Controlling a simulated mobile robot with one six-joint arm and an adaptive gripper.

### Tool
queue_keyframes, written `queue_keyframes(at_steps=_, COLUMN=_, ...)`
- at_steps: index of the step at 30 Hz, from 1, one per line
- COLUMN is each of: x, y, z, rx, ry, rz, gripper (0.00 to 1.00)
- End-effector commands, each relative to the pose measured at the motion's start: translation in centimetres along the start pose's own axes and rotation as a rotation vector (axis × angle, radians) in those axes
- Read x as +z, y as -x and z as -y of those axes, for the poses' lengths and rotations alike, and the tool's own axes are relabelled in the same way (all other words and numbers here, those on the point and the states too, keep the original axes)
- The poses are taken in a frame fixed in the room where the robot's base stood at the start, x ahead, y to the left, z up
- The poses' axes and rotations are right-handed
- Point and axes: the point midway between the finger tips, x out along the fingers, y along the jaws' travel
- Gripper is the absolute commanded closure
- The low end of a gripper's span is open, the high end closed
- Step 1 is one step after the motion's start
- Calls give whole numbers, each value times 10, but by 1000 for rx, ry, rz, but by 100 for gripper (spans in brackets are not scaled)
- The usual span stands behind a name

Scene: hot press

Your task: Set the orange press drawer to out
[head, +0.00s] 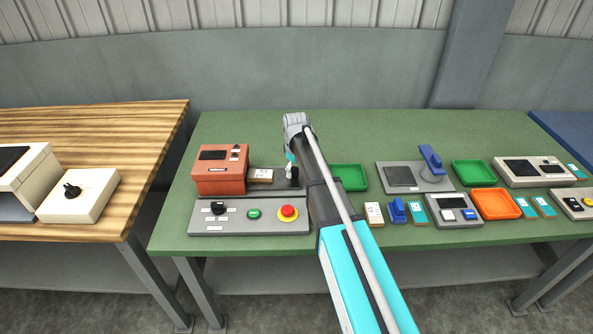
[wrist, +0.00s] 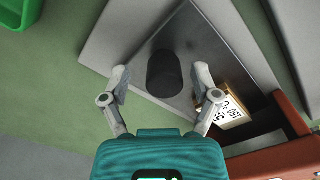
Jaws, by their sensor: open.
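The orange press (head: 218,170) stands on the left of the green table, with a dark display on its face. A grey metal plate (wrist: 225,50) extends to its right, apparently the drawer. A black round knob (head: 294,176) stands up from the plate near its right end. In the wrist view the knob (wrist: 164,74) sits between the two fingertips of my gripper (wrist: 161,82). The gripper is open, one finger on each side, with gaps to the knob. I cannot tell how far the knob reaches between the fingers. My arm hides part of the plate's right side in the head view.
A control panel (head: 230,227) with a black knob, green button and red button lies in front. A green tray (head: 349,178) is to the right. A wooden table (head: 80,140) stands left.

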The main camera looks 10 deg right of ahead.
Motion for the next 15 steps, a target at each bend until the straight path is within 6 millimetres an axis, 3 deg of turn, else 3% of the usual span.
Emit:
queue_keyframes(at_steps=9, x=0, y=0, z=1, rx=-1, ry=0, rz=-1, gripper=21)
queue_keyframes(at_steps=15, x=18, y=6, z=7, rx=-2, ry=-39, rz=-1, gripper=21)
